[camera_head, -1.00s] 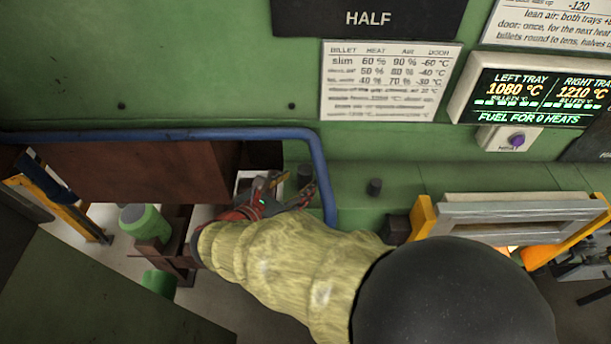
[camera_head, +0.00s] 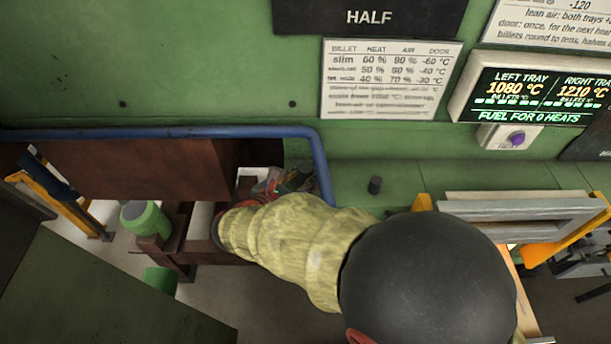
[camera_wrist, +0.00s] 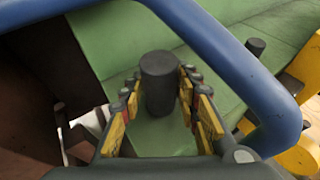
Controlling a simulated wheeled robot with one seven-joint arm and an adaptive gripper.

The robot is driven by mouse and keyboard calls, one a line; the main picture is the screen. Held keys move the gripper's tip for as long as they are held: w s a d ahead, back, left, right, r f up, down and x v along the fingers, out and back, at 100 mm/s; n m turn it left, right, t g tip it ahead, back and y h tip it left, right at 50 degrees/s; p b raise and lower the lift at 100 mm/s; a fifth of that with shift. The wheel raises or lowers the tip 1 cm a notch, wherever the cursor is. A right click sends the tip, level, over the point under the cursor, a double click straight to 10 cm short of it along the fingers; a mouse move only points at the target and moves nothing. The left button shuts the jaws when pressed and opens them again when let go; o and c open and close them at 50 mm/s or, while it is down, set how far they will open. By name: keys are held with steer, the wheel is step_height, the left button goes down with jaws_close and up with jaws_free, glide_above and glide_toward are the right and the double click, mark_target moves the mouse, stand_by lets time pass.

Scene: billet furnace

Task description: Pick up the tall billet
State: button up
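The tall billet (camera_wrist: 158,82) is a dark grey cylinder standing upright on a green ledge. In the wrist view it is between the two yellow-padded fingers of my gripper (camera_wrist: 162,98). The fingers are apart, one on each side, with narrow gaps to the billet; its lower end is partly hidden. In the head view my gripper (camera_head: 283,182) reaches in under the blue pipe, and my arm hides much of it.
A blue pipe (camera_head: 200,132) bends down close to the right of my gripper; it arches around the fingers in the wrist view (camera_wrist: 230,75). A brown block (camera_head: 130,170) is at left. A furnace door with a grey frame (camera_head: 520,210) is at right. A green cup (camera_head: 146,222) is at lower left.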

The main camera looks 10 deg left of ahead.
jaws_close()
steer(key=shift+r, duration=0.1)
stand_by(0.6)
